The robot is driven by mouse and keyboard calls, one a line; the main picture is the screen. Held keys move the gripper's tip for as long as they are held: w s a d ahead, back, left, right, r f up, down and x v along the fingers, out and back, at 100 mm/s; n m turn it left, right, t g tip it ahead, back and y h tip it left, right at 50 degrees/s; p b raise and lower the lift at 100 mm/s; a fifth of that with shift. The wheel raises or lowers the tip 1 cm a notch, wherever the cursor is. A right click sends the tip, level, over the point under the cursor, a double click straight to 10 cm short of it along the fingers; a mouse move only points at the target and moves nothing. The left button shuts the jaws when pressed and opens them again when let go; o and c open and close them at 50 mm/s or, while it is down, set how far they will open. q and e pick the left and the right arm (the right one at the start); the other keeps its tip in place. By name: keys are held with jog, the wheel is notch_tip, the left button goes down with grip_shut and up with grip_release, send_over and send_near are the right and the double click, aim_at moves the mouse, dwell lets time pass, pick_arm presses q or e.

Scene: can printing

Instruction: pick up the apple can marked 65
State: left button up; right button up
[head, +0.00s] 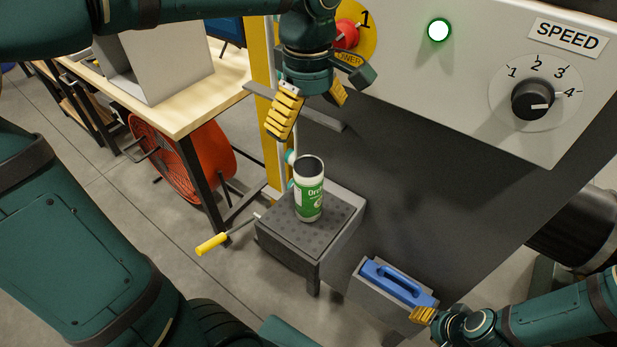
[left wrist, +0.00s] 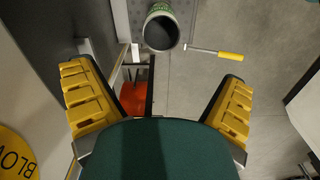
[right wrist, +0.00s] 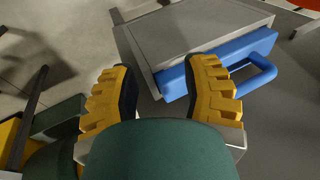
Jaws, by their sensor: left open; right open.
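A white and green can (head: 309,196) with a dark open top stands upright on a grey perforated stand (head: 275,240). Part of its label reads "Dr"; I cannot read a 65 or make out an apple. My left gripper (head: 311,104) is open and empty above the can, pointing down. In the left wrist view the can (left wrist: 160,30) shows at the top, ahead of and between the spread fingers, not touching them. My right gripper (head: 424,314) is open and empty at the lower right, beside a blue-handled grey box (head: 372,296); the right wrist view shows the blue handle (right wrist: 262,72) close by.
A yellow-handled lever (head: 211,244) sticks out left of the stand. A machine panel with a speed dial (head: 532,100) and a lit button (head: 439,30) fills the right. A yellow post stands behind the can. A wooden table (head: 190,112) and orange fan (head: 180,160) are at left.

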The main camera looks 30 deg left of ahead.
aim_at(310, 167)
pick_arm(q)
notch_tip(310, 167, down, 9)
jog(key=shift+s+d+r+b, duration=0.15)
jog(key=shift+b, duration=0.7)
notch_tip(310, 167, down, 5)
jog(key=shift+d+b, duration=0.15)
jog(key=shift+b, duration=0.35)
pick_arm(e)
jog(key=f, duration=0.1)
jog(key=s+f, duration=0.1)
jog(key=shift+s+f, duration=0.1)
jog(key=shift+f, duration=0.25)
pick_arm(q)
jog(key=c, duration=0.8)
jog(key=shift+r, duration=0.1)
jog(key=shift+c, duration=0.6)
